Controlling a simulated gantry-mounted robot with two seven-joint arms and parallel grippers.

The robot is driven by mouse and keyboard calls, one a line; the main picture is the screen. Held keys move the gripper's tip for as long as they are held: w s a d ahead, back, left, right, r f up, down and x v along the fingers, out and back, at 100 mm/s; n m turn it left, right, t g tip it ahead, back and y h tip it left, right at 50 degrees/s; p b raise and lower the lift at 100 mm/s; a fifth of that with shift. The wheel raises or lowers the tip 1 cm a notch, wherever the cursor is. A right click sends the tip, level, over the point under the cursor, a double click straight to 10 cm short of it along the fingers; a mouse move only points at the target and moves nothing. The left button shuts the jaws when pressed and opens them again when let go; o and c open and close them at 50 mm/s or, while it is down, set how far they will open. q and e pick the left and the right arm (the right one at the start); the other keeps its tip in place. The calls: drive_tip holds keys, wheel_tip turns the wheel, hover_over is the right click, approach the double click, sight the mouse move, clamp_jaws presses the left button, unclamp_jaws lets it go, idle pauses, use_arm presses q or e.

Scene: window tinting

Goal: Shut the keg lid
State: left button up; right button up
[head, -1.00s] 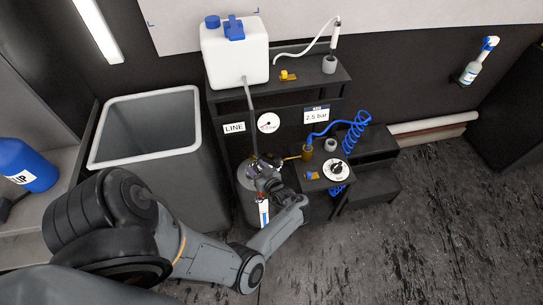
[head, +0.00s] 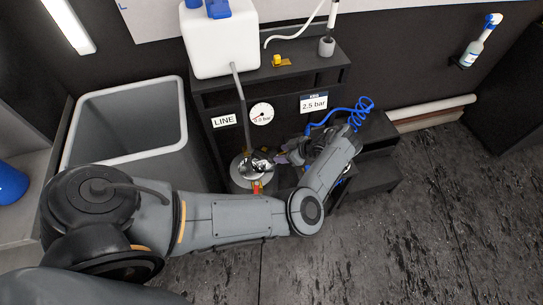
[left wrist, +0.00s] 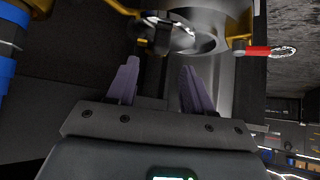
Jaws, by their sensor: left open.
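The metal keg (head: 240,178) stands low in front of the black stand, with its round top partly visible. A shiny lid piece (head: 262,166) sits at the top of the keg; I cannot tell whether it is seated. My left gripper (head: 284,157) is just right of the keg top, apart from it. In the left wrist view my left gripper (left wrist: 158,88) is open and empty, its two purple fingers pointing toward the keg's shiny rim (left wrist: 208,42). A dark clamp-like part (left wrist: 162,34) shows at the rim. My right gripper is out of view.
A grey bin (head: 130,110) stands left of the keg. A white jug (head: 222,45) sits on the stand above, with a grey tube running down to the keg. A gauge (head: 262,113) and a blue coiled hose (head: 362,115) are close by. The floor at right is clear.

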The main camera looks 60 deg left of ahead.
sight(272, 156)
use_arm(q)
drive_tip(key=b+x, duration=0.2)
drive_tip(key=x, duration=0.5)
drive_tip(key=shift+s+f, duration=0.1)
drive_tip(key=shift+a, duration=0.1)
clamp_jaws()
